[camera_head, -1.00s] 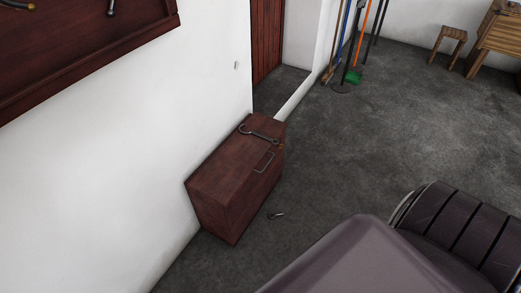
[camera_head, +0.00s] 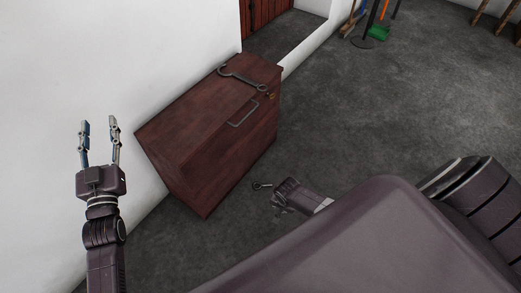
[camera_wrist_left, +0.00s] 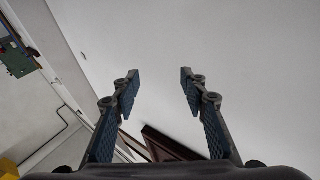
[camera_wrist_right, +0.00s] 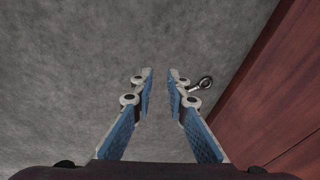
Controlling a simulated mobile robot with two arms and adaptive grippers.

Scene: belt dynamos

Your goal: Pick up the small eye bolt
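The small eye bolt (camera_head: 261,185) is a dark metal ring with a short shank, lying on the grey floor to the right of the wooden chest. It also shows in the right wrist view (camera_wrist_right: 203,85), just right of the right fingertips, its shank end partly behind the right finger. My right gripper (camera_head: 280,205) is low beside it in the head view. In its wrist view (camera_wrist_right: 160,73) it is open with a narrow gap, nothing between the fingers. My left gripper (camera_head: 98,122) is raised in front of the white wall, open and empty.
The reddish-brown wooden chest (camera_head: 205,135) stands against the wall, close to the bolt. A larger metal piece with a ring end (camera_head: 240,78) lies on its top. A green broom (camera_head: 379,33) stands farther back. The floor on the right is open.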

